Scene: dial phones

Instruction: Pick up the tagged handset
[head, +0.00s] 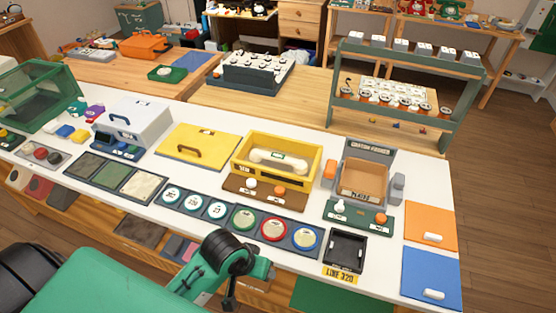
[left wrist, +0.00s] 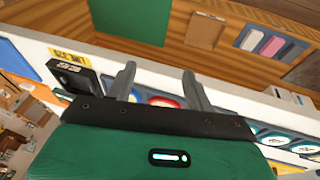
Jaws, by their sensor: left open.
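A pale cream handset (head: 262,155) with a small tag at its middle (head: 278,157) lies inside an open yellow box (head: 247,174) on the white counter. The box's walls stand around it. My left gripper (left wrist: 157,72) is open and empty in the left wrist view, its two dark fingers apart at the counter's front edge. In the head view my left arm is low in front of the counter, well short of the box. The handset does not show in the left wrist view. My right gripper is not in view.
A yellow panel with a handle (head: 203,141) lies left of the box. Dial discs (head: 273,229) line the counter's front. A black tray (head: 348,247), also in the left wrist view (left wrist: 84,76), and a brown open bin (head: 362,181) stand right. A green-framed rack (head: 458,99) stands behind.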

